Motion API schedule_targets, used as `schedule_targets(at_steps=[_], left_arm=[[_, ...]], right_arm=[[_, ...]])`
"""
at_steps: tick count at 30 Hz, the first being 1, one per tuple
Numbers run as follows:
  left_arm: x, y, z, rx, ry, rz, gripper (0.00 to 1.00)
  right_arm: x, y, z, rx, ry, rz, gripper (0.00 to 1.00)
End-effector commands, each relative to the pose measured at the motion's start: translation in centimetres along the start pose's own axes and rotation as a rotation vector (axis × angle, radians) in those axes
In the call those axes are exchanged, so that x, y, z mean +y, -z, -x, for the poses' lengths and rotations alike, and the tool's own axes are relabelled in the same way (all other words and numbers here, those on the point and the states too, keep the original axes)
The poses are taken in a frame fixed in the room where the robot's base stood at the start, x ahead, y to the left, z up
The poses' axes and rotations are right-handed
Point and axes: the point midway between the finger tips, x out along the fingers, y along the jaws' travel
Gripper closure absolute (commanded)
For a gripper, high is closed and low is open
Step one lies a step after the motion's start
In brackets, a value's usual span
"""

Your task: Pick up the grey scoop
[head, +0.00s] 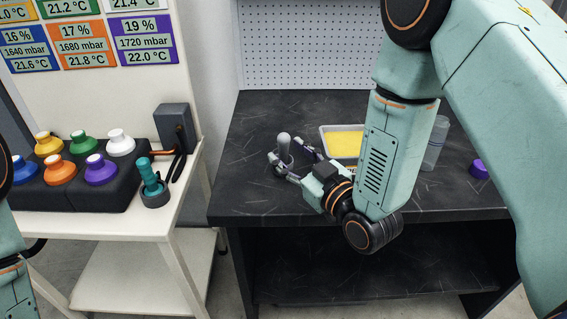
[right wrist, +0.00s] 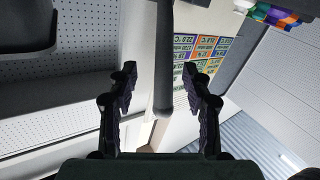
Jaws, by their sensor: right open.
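The grey scoop (head: 284,143) stands upright on the dark bench, its rounded handle end up; its lower part is in or behind a small dark holder (head: 280,169). My right gripper (head: 286,155) is open, with its fingers at either side of the scoop's handle. In the right wrist view the dark handle (right wrist: 163,60) runs down between the two spread fingers (right wrist: 160,75), with a gap on each side. Whether a finger touches it in the head view is hard to tell. My left gripper is out of view; only parts of my left arm show at the left edge.
A tray with yellow contents (head: 345,143) lies right behind my right gripper. A clear container (head: 435,142) and a purple cap (head: 479,169) are farther right. On the white cart (head: 165,225) stand several coloured-cap bottles (head: 98,168) and a teal-handled tool (head: 150,178). A pegboard (head: 305,45) backs the bench.

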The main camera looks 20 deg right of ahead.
Motion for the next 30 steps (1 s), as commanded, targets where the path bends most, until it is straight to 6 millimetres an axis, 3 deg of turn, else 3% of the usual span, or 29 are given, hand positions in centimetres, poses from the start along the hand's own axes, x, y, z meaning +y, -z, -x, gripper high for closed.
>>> schedule_targets(at_steps=[6, 13, 30], left_arm=[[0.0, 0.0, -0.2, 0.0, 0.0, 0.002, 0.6], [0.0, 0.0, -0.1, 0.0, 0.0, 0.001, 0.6], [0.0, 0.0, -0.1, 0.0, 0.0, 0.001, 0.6]], right_arm=[[-0.1, 0.0, -2.3, 0.001, 0.001, 0.001, 0.5], [-0.1, 0.0, -2.5, 0.001, 0.001, -0.001, 0.5], [-0.1, -0.1, -2.5, -0.002, 0.001, -0.001, 0.99]])
